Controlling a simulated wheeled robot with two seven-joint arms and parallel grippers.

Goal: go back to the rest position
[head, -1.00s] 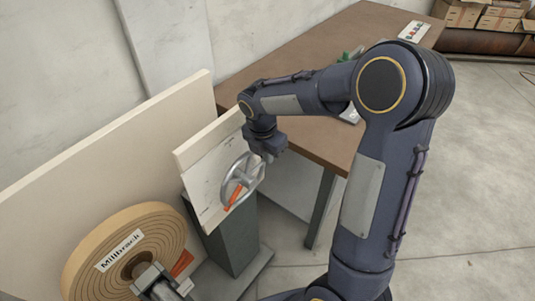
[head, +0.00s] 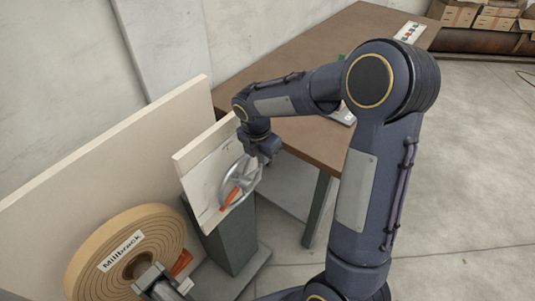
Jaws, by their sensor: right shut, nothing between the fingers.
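My right arm reaches in from the right, and its right gripper (head: 262,160) points down beside the upper right rim of a grey handwheel (head: 237,184). The gripper is shut with nothing held, and it hides part of the rim. I cannot tell whether it touches the wheel. The handwheel, with an orange part on it, is mounted on a cream panel (head: 203,165) on a dark green pedestal (head: 229,243). My left gripper is not in view.
A tan spiral roll labelled Millbrack (head: 125,250) stands at lower left before a long cream board (head: 90,165). A brown-topped table (head: 300,65) is behind my right arm. Cardboard boxes (head: 497,19) are at the far right. The grey floor (head: 470,180) at right is clear.

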